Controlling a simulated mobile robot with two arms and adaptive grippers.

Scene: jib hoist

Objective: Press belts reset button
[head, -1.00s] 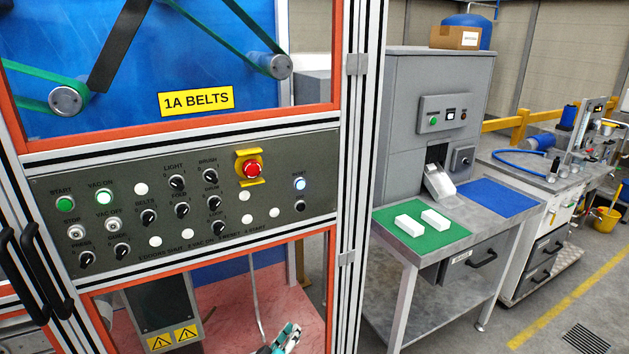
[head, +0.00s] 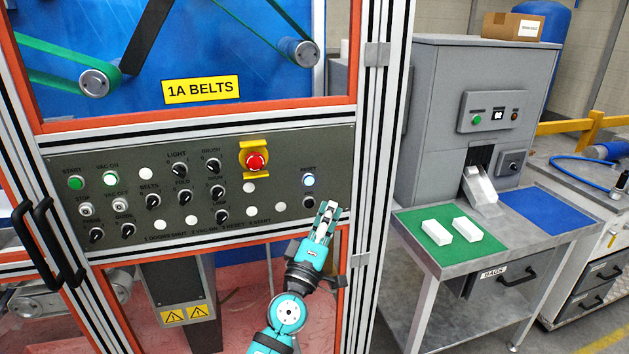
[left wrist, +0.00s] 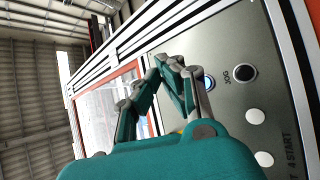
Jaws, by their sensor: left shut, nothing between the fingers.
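The belts reset button (head: 309,181) is a lit, bluish-white round button at the right end of the grey control panel (head: 70,221), under the label RESET. A dark JOG button (head: 309,202) sits just below it. My left gripper (head: 328,209) is shut and empty, a little below and right of the reset button in the head view. In the left wrist view the shut fingertips (left wrist: 163,62) point toward the panel, and the reset button (left wrist: 208,83) shows partly behind a finger. I cannot tell whether the fingers touch the panel. My right gripper is not in view.
A red emergency stop (head: 256,161) on a yellow base and several black knobs sit left of the reset button. An aluminium frame post (head: 376,120) stands just right of the panel. A side table with a green mat (head: 411,228) is farther right.

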